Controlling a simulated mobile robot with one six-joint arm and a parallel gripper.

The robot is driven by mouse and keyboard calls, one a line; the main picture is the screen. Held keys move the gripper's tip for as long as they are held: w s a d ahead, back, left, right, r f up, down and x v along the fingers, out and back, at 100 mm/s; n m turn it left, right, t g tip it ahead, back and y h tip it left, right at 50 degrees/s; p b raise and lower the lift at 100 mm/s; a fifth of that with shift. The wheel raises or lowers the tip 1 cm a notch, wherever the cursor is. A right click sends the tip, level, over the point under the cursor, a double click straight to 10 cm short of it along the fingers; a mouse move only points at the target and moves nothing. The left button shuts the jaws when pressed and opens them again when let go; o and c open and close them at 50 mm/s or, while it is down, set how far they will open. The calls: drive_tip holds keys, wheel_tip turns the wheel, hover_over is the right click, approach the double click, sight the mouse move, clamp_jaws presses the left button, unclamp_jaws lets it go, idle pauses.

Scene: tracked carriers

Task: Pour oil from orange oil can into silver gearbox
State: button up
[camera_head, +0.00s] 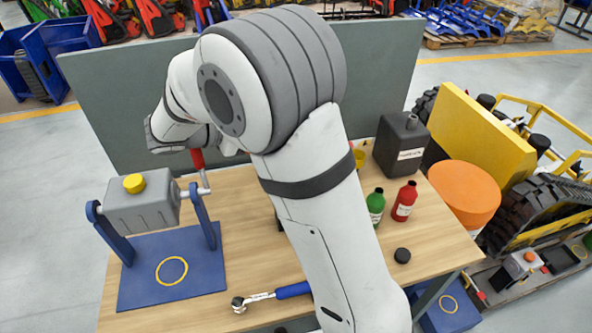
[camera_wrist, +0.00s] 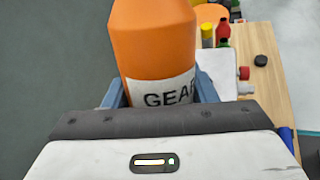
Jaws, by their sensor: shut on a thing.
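The orange oil can (camera_wrist: 155,40) fills the top middle of the wrist view, with a white label that reads "GEA" and part of another letter. My gripper (camera_wrist: 160,92) is shut on it, one blue finger on each side. Its upper end runs out of the picture. In the head view my arm hides the can and the fingers. The silver gearbox (camera_head: 140,211) hangs between two blue uprights at the left of the bench, with a yellow cap (camera_head: 134,183) on top. My wrist is above and behind it. A crank with a red handle (camera_head: 197,158) stands at its right side.
Green (camera_head: 376,205) and red (camera_head: 404,200) bottles, a dark can (camera_head: 402,144) and a black cap (camera_head: 402,256) stand on the bench's right. A blue-handled wrench (camera_head: 290,290) lies at the front. A grey panel (camera_head: 120,100) closes the back. An orange round thing (camera_head: 465,190) is at right.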

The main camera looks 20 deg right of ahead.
drive_tip(key=shift+d+f+m+y+b, duration=0.15)
drive_tip(key=shift+f+m+y+b, duration=0.25)
drive_tip(key=shift+f+y+b, duration=0.9)
drive_tip(key=shift+a+f+m+y+b, duration=0.3)
drive_tip(key=shift+f+y+b, duration=0.1)
drive_tip(key=shift+f+b, duration=0.25)
drive_tip(key=shift+w+a+f+m+y+b, duration=0.15)
drive_tip(key=shift+a+f+y+b, duration=0.1)
drive_tip(key=shift+f+y+b, duration=0.35)
drive_tip(key=shift+w+a+f+m+y+b, duration=0.1)
drive_tip(key=shift+a+f+m+y+b, duration=0.1)
drive_tip(key=shift+f+y+b, duration=0.35)
drive_tip(key=shift+a+f+m+t+y+b, duration=0.35)
drive_tip(key=shift+a+y+b, duration=0.1)
drive_tip(key=shift+y+b, duration=0.2)
idle(1.3)
drive_tip(key=shift+w+a+f+m+y+b, duration=0.15)
drive_tip(key=shift+f+y+b, duration=0.15)
drive_tip(key=shift+y, duration=0.2)
drive_tip(key=shift+a+f+m+y+b, duration=0.15)
drive_tip(key=shift+y+b, duration=0.1)
drive_tip(key=shift+y, duration=0.25)
idle(1.9)
